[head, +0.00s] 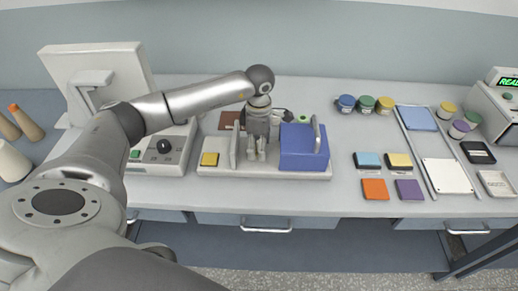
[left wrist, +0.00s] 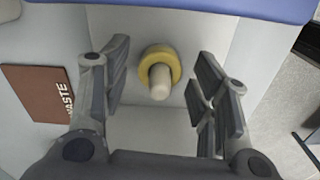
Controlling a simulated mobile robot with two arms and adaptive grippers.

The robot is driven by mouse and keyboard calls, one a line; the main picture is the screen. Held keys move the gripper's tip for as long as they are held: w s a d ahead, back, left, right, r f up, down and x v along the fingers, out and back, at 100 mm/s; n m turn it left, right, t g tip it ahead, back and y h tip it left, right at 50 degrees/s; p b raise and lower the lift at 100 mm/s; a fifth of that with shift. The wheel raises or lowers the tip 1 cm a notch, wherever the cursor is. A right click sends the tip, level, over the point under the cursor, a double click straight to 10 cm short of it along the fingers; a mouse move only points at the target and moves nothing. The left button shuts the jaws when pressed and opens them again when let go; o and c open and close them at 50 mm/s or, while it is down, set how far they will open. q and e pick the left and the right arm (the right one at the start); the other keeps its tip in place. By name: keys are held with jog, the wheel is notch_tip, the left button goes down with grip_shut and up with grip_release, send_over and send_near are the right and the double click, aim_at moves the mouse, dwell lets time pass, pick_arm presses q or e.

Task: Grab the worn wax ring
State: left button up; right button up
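A yellow wax ring (left wrist: 173,60) shows in the left wrist view, sitting around a pale upright peg (left wrist: 160,83). I cannot tell how worn it is. My left gripper (left wrist: 160,95) is open, with its fingers on either side of the ring and peg, apart from both. In the head view my left gripper (head: 256,152) points down over the pale fixture (head: 265,173), between an upright plate and a blue block (head: 300,162). The ring is hidden there behind the gripper. My right gripper is in neither view.
A brown waste mat (left wrist: 38,95) lies beside the fixture. Coloured blocks, jars and a tray stand to the right. The table front right of the fixture is clear.

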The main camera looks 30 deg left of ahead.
pick_arm(q)
jog(key=c, duration=0.5)
jog(key=shift+c, duration=0.2)
